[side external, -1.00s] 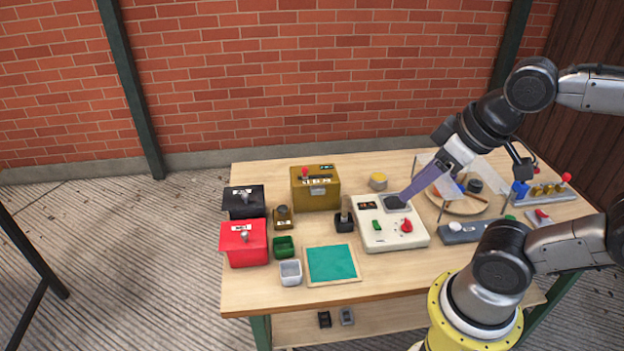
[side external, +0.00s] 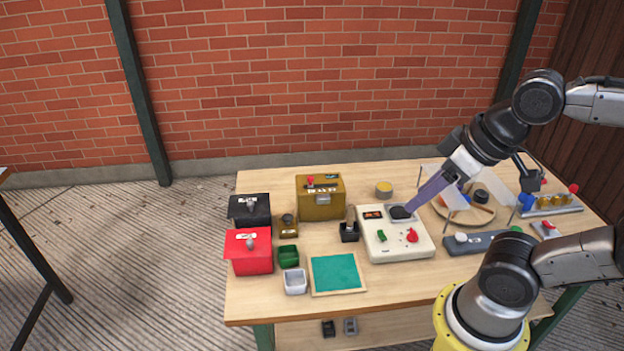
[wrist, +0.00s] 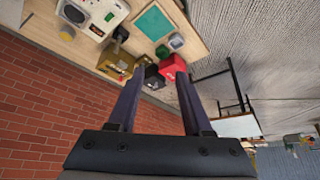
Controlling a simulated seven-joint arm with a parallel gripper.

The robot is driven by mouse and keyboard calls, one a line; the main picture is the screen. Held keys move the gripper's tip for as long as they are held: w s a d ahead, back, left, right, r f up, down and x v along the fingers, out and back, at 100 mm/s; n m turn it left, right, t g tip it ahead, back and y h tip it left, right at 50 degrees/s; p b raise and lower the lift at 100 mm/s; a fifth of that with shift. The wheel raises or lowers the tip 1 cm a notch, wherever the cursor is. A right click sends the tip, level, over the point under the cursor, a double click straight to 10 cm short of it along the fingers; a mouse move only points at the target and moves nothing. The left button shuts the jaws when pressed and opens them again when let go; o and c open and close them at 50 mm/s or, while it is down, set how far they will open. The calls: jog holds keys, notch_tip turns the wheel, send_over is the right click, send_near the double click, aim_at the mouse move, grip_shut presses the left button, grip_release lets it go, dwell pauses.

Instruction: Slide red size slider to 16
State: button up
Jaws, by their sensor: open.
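A gold-brown box (side external: 320,205) stands at the back of the table, left of the middle. A small red knob (side external: 310,182) sits on its top beside a pale marked strip. I take this knob for the size slider; the numbers are too small to read. The box also shows in the wrist view (wrist: 113,60). My gripper (side external: 408,208), with long purple fingers, is over the back of the white panel, right of the box and apart from the knob. In the wrist view my gripper (wrist: 160,73) has its fingers spread, with nothing held between them.
The white panel (side external: 385,250) has a red knob and a green switch. A red box (side external: 248,260), a black box (side external: 240,216) and small bins stand left. A green mat (side external: 336,272) lies in front. Clear racks and a round tray are at right.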

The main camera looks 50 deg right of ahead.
dwell(0.3)
jog(key=shift+o, duration=0.5)
jog(key=w+r+m, duration=0.2)
jog(key=w+r, duration=0.8)
jog(key=m+g+y, duration=0.1)
jog(key=m+g, duration=0.2)
jog(key=m, duration=0.1)
send_over(311, 180)
jog(key=s+a, duration=0.2)
jog(key=s+d+x, duration=0.1)
jog(key=s+x, duration=0.1)
jog(key=x, duration=0.6)
jog(key=w+d+f+g, duration=0.1)
jog(key=d+f, duration=0.4)
jog(key=f, duration=0.5)
jog(key=shift+m+y, duration=0.4)
jog(key=x, duration=1.3)
jog(key=shift+f, duration=0.3)
